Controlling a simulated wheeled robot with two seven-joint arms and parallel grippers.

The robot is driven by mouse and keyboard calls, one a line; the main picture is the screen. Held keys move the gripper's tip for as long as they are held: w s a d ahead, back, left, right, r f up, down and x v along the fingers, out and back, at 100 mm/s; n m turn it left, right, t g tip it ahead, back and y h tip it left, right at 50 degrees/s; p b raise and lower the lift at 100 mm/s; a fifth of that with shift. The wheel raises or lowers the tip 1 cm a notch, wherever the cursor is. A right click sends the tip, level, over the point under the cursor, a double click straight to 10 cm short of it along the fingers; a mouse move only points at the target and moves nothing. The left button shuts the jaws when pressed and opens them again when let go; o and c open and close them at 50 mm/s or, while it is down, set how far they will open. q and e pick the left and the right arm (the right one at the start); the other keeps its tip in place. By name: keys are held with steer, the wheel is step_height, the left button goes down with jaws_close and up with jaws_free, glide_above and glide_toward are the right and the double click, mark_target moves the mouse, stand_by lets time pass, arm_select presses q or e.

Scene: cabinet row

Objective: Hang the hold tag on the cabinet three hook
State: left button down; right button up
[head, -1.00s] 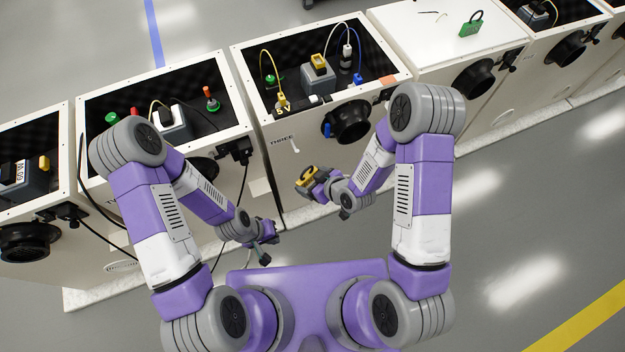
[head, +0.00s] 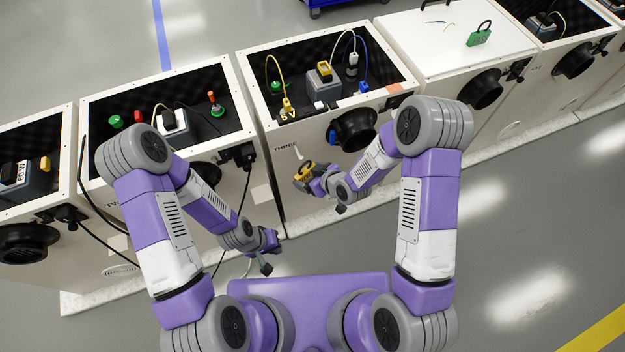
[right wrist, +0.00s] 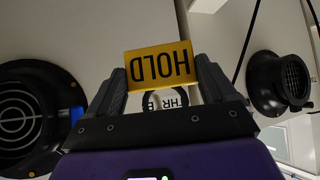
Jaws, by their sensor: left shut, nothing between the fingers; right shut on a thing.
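The yellow hold tag (head: 303,171) is in my right gripper (head: 311,178), held in front of cabinet three (head: 290,190). In the right wrist view the tag (right wrist: 150,66) reads HOLD upside down between the two fingers. Below the lettering is a dark ring, and part of the THREE label (right wrist: 180,100) shows through it. The small white hook (head: 298,153) is on the front of cabinet three beside its label, just above the tag in the head view. I cannot tell whether they touch. My left gripper (head: 268,245) is shut and empty, low before the cabinets.
A round black port (head: 353,130) sticks out of cabinet three, right of the hook. Cabinet two (head: 190,190) at left has hanging black cables (head: 238,205). Open floor (head: 520,240) is to the right.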

mark_target(310, 166)
steer(key=shift+w+a+f+b, duration=0.1)
steer(key=shift+w+a+b, duration=0.1)
steer(key=shift+w, duration=0.45)
steer(key=shift+w+a+r+b, duration=0.1)
steer(key=shift+w+a+b, duration=0.15)
steer(key=shift+w, duration=0.4)
steer(key=shift+w+a+f+b, duration=0.1)
steer(key=shift+w+a+b, duration=0.1)
steer(key=shift+w, duration=0.45)
steer(key=shift+w+a+f+b, duration=0.25)
steer(key=shift+w+f+b, duration=0.55)
steer(key=shift+f+b, duration=0.4)
steer(key=shift+r, duration=0.1)
steer(key=o, duration=0.6)
steer(key=shift+p+v, duration=1.2)
steer(key=shift+v, duration=2.6)
steer(key=s+d+f+m+g+p, duration=0.2)
steer(key=s+m, duration=0.1)
steer(key=s, duration=0.4)
steer(key=s+d+f+m+g+h+p, duration=0.1)
steer(key=s+f+m+g+p, duration=0.1)
steer(key=s+m, duration=0.2)
steer(key=s+d+f+m+g+h+p, duration=0.1)
steer(key=s+m, duration=0.3)
steer(key=s, duration=0.5)
steer(key=shift+s+d+f+g+p, duration=0.3)
steer(key=shift+d+f+g+p, duration=0.3)
steer(key=shift+d+g+p, duration=0.25)
